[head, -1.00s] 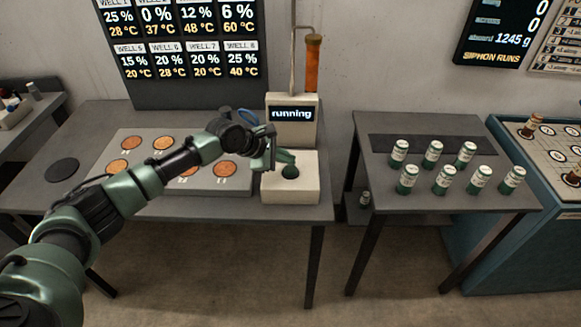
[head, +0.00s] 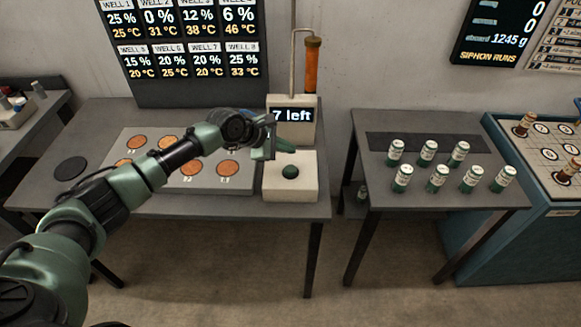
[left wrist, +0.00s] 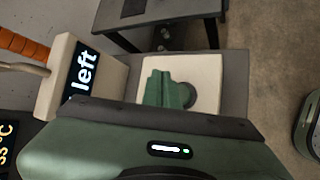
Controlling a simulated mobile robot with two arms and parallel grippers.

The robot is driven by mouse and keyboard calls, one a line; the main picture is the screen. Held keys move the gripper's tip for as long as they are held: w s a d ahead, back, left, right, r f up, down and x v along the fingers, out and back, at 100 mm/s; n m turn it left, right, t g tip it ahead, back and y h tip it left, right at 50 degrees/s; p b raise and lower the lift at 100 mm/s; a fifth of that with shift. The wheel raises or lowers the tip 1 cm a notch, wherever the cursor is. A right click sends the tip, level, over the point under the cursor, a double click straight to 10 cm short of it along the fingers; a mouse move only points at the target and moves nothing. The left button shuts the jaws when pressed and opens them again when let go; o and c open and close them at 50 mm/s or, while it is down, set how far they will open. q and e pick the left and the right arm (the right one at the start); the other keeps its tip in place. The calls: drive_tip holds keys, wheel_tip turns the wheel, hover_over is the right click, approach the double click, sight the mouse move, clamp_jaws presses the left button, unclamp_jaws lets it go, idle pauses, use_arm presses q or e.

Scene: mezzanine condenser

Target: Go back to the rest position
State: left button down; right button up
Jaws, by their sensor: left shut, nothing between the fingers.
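My left gripper (head: 284,147) is shut and empty. The gripper appears apart from the button. In the left wrist view the shut green fingers (left wrist: 166,89) cover part of the button (left wrist: 188,95). A small display (head: 292,115) behind the box reads "7 left". My right gripper is in neither view.
A plate with several orange discs (head: 228,168) lies left of the box, partly behind my arm. A wall board (head: 185,50) shows well readings. Several green-and-white vials (head: 437,178) stand on the right table (head: 385,206).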

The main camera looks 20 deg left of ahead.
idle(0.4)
use_arm(q)
drive_tip(key=s+d+f+m+g, duration=0.1)
drive_tip(key=s+d+f+m, duration=0.3)
drive_tip(key=s+d+m, duration=0.45)
drive_tip(key=s+d+f+m+g, duration=0.2)
drive_tip(key=s+d+f+m, duration=0.25)
drive_tip(key=s, duration=0.65)
drive_tip(key=s+a+m+y, duration=0.35)
drive_tip(key=s+a, duration=0.35)
drive_tip(key=s, duration=0.4)
drive_tip(key=s+a+m+y, duration=0.2)
drive_tip(key=s+a+m, duration=0.35)
drive_tip(key=s, duration=0.55)
wheel_tip(320, 180, down, 29)
drive_tip(key=s+g+b, duration=0.1)
drive_tip(key=g+b, duration=0.1)
drive_tip(key=b, duration=0.2)
drive_tip(key=s+a+f+g+b, duration=0.1)
drive_tip(key=s+a+f+b, duration=0.2)
drive_tip(key=s+f, duration=1.4)
wheel_tip(320, 180, down, 3)
drive_tip(key=shift+a+r+b, duration=0.1)
drive_tip(key=shift+a+b, duration=0.1)
drive_tip(key=shift+b, duration=0.15)
